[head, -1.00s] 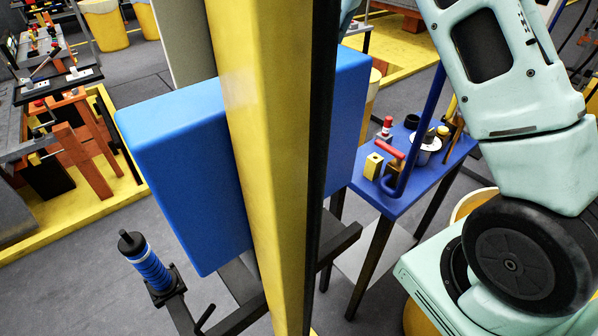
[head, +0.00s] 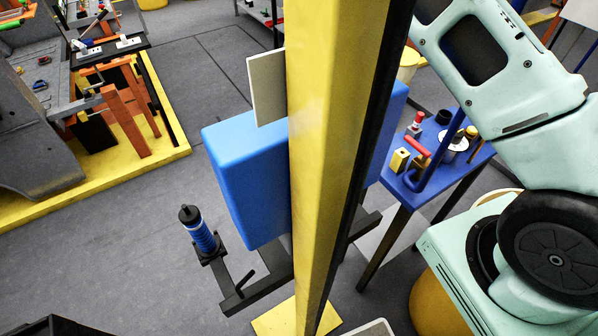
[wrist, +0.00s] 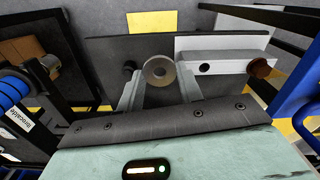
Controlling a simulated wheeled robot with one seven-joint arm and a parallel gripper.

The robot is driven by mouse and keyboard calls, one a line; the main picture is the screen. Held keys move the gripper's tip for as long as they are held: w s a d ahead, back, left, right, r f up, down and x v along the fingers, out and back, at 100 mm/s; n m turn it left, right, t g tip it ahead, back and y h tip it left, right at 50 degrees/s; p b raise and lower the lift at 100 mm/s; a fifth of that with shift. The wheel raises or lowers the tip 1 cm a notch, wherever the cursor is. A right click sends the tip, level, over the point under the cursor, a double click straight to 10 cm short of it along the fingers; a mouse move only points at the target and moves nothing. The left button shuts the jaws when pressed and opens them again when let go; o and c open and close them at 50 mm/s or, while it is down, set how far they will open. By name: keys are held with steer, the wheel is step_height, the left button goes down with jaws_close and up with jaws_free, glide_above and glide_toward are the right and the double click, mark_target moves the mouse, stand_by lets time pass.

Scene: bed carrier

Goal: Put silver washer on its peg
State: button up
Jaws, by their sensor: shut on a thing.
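In the wrist view, a dark round knob (wrist: 130,67) lies left of the washer and a brown round end (wrist: 262,68) lies to the right on a pale bar. I cannot tell whether either is the washer's peg. The washer and my gripper do not show in the head view. A black-topped post with blue rings (head: 202,232) stands low left of centre there.
A yellow column (head: 335,140) blocks the middle of the head view, in front of a large blue block (head: 245,180). A blue table (head: 425,185) with small parts stands right. Orange frames (head: 125,115) stand on a yellow platform left. Grey floor between is open.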

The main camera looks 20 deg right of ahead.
steer(key=a+n, duration=0.1)
steer(key=n, duration=0.1)
steer(key=s+a+n+p, duration=0.1)
steer(key=n, duration=0.2)
steer(key=s+a+n+p, duration=0.1)
steer(key=n, duration=0.1)
steer(key=shift+n, duration=0.4)
steer(key=n, duration=0.1)
steer(key=s+a+n, duration=0.1)
steer(key=n, duration=0.1)
steer(key=n+p, duration=0.1)
steer(key=n, duration=0.1)
steer(key=shift+s+a+f, duration=0.3)
steer(key=shift+a+f, duration=0.05)
steer(key=shift+a, duration=0.05)
steer(key=shift+p, duration=0.3)
steer(key=shift+f+b, duration=1.15)
steer(key=shift+f, duration=0.3)
steer(key=shift+p, duration=0.45)
steer(key=shift+f, duration=0.45)
